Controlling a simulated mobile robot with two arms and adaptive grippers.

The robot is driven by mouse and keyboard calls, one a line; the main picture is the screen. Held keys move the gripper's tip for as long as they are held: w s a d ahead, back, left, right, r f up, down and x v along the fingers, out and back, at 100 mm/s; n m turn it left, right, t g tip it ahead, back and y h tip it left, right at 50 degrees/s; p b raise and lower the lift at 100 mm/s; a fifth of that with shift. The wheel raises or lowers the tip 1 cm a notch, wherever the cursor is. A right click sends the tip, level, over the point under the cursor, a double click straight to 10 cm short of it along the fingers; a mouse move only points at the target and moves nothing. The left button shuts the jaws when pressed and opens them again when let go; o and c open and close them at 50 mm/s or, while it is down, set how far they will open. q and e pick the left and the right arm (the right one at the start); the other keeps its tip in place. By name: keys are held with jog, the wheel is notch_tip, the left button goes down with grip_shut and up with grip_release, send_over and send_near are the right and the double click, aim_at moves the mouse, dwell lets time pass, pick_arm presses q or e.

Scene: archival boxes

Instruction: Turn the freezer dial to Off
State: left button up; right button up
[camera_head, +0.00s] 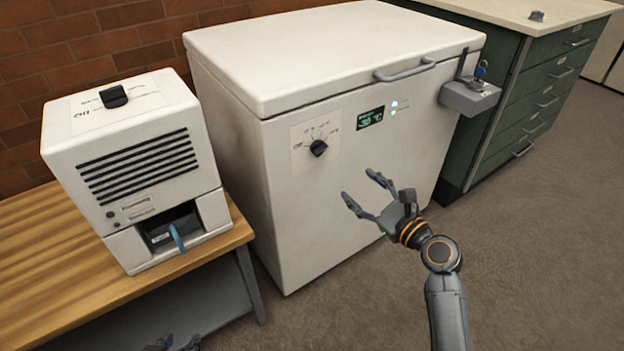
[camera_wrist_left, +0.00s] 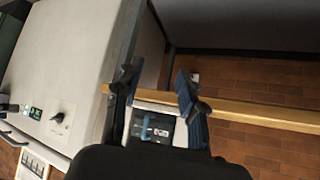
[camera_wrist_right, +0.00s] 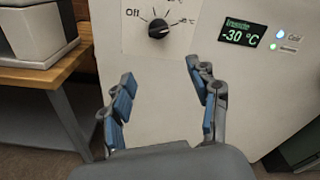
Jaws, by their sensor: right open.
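The freezer dial (camera_head: 318,148) is a black knob on the front of the white chest freezer (camera_head: 365,185). In the right wrist view the dial (camera_wrist_right: 158,28) has "Off" printed at its left, and its pointer looks turned to the right, away from "Off". It also shows in the left wrist view (camera_wrist_left: 59,117). My right gripper (camera_head: 362,189) is open and empty in front of the freezer, below and right of the dial, apart from it. My left gripper (camera_head: 174,344) is low at the picture's bottom edge; the left wrist view shows its fingers (camera_wrist_left: 155,90) apart and empty.
The freezer display (camera_wrist_right: 243,32) reads -30 °C. A lock box (camera_head: 470,97) juts from the freezer's right side. A white machine (camera_head: 135,165) stands on a wooden bench (camera_head: 50,250) at left. Green drawers (camera_head: 535,90) stand at right. The floor before the freezer is clear.

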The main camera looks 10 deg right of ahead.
jog(key=r, duration=0.1)
jog(key=b, duration=0.2)
send_near(323, 151)
jog(key=x, duration=0.3)
jog(key=shift+y, duration=0.3)
jog(key=b+x, duration=0.1)
jog(key=x, duration=0.4)
jog(key=shift+w, duration=0.25)
jog(key=shift+w+a, duration=0.15)
jog(key=shift+w, duration=0.1)
pick_arm(q)
jog(key=w+d+r+t+h, duration=0.2)
jog(key=w+r+t, duration=0.4)
jog(key=r, duration=0.7)
jog(key=d+t, duration=0.1)
jog(key=t, duration=0.1)
jog(key=shift+w+d+t, duration=0.15)
jog(key=shift+w+t, duration=0.05)
jog(key=shift+t, duration=0.1)
pick_arm(e)
jog(key=shift+c, duration=0.3)
jog(key=c, duration=1.1)
